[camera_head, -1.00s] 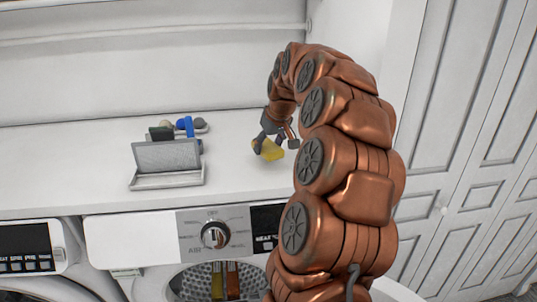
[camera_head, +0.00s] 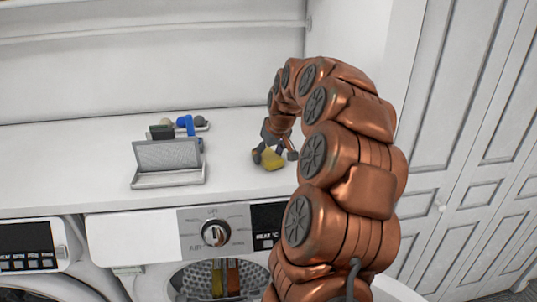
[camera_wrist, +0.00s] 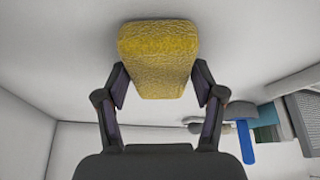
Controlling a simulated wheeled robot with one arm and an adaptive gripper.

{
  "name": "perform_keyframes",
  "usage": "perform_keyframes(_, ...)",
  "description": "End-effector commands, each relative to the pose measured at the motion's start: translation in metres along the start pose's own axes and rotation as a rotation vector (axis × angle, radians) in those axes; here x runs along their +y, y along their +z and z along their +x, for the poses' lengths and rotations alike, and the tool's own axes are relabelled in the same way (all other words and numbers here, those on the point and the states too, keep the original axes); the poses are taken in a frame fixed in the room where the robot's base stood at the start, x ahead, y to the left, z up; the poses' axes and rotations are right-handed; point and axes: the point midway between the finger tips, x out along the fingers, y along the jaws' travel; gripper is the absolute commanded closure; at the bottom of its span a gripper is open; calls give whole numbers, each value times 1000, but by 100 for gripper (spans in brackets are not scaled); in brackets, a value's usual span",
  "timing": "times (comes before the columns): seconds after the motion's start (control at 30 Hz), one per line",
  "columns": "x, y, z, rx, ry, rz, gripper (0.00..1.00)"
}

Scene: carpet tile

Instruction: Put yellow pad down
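The yellow pad (camera_head: 272,160) is a small textured block, a little tilted, low over or on the white countertop; I cannot tell whether it touches the surface. In the wrist view, the yellow pad (camera_wrist: 158,60) sits between my two dark fingertips, which meet its left and right sides. My gripper (camera_head: 274,156) is shut on it and points down at the counter. My gripper also shows in the wrist view (camera_wrist: 160,82). The copper arm hides part of the counter on the right.
A grey open case (camera_head: 168,180) stands left of the pad on the white countertop (camera_head: 90,165). Behind it are a blue item (camera_head: 188,125) and several small things. The counter between case and pad is clear. Its front edge lies above the washing machines.

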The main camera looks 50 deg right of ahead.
Motion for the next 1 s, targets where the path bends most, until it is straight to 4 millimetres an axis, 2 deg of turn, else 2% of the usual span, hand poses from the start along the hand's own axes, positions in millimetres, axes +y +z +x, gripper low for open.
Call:
perform_keyframes(0.03, 0, 0, 0, 0, 0, 0, 23)
perform_keyframes(0.13, 0, 0, 0, 0, 0, 0, 14)
perform_keyframes(0.57, 0, -2, -6, 0, 0, 0, 14)
perform_keyframes(0.67, 0, -1, -17, 1, 0, 0, 14)
perform_keyframes(1.0, 0, -2, -82, 5, 3, -1, 14)
